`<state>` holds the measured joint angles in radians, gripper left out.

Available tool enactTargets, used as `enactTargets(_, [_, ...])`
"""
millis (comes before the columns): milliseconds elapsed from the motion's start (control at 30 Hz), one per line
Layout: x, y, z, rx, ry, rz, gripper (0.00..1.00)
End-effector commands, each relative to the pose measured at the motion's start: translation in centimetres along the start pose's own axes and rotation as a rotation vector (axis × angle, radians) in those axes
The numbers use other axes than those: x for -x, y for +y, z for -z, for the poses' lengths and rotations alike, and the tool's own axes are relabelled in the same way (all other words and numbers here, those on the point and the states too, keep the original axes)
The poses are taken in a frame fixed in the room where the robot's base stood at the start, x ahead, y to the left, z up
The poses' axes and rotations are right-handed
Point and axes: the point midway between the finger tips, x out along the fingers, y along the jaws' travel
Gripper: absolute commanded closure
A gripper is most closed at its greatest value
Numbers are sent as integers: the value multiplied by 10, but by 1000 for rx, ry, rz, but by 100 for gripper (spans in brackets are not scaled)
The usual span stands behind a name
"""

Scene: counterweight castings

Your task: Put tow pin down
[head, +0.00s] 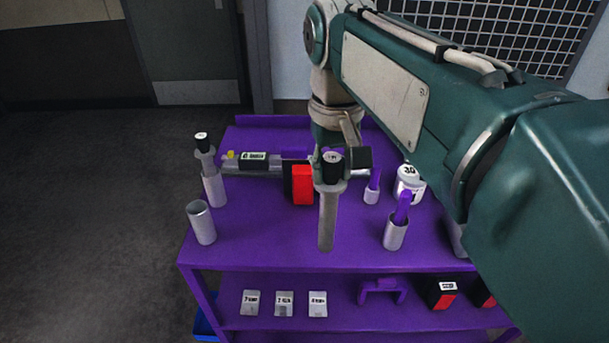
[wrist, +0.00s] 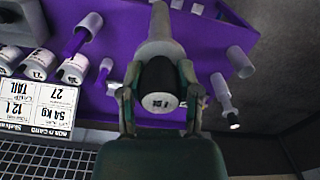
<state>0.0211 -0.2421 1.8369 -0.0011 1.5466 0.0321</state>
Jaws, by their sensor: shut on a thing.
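My gripper (head: 335,162) is shut on a tow pin, a grey pin (head: 328,218) with a collar and a black labelled top. The pin hangs about upright over the purple bench top, its lower end near the front edge in the picture; I cannot tell the gap below it. In the wrist view my gripper (wrist: 160,92) has a finger on each side of the black top (wrist: 158,76), and the shaft points away. A similar pin (head: 203,150) stands in a grey tube (head: 213,188) at the left. An open grey tube (head: 200,222) stands in front of it, apparently empty.
The purple bench (head: 270,245) has free surface around the pin. A red and black block (head: 302,184) stands behind it. Tubes with purple handles (head: 395,232) and a white labelled weight (head: 409,182) stand right. Labelled cards (head: 284,304) lie on the lower shelf.

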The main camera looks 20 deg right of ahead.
Motion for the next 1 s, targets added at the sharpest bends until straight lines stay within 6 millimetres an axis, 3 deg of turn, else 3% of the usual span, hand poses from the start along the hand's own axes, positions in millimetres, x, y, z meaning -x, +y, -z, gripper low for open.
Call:
enactTargets(467, [-38, -8, 84, 0, 2, 2, 100])
enactTargets(700, [-72, -12, 110, 1, 1, 1, 100])
enactTargets(1000, [-91, -14, 126, 1, 4, 1, 100])
